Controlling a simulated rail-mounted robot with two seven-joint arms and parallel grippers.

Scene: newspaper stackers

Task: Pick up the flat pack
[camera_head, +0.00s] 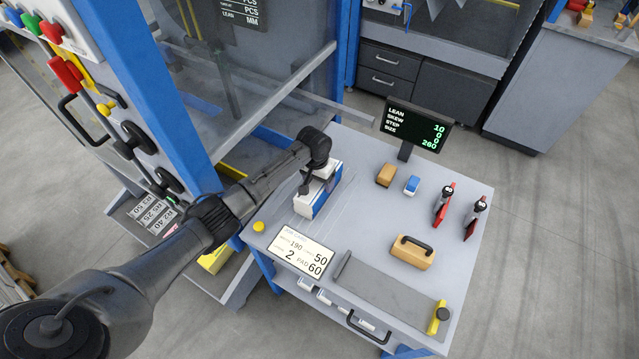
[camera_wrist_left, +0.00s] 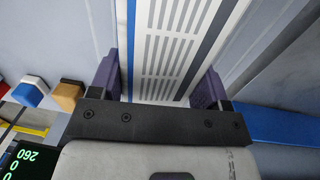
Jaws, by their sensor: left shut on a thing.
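The flat pack (camera_head: 321,201) is white with blue sides and lies near the table's back left edge in the head view. In the left wrist view the flat pack (camera_wrist_left: 165,50) shows a white face with grey slot marks and a blue stripe. My left gripper (camera_head: 307,184) is over it, pointing down. In the wrist view the purple fingers of the left gripper (camera_wrist_left: 160,85) are on both sides of the pack, shut on it. Whether the pack is clear of the table cannot be told. My right gripper is not in view.
The grey table (camera_head: 350,215) also holds a small display (camera_head: 416,128), an orange block (camera_head: 386,175), a blue block (camera_head: 412,185), two red-handled tools (camera_head: 444,203), an orange handled block (camera_head: 412,252) and a job card (camera_head: 302,254). A blue-framed machine (camera_head: 150,90) stands at the left.

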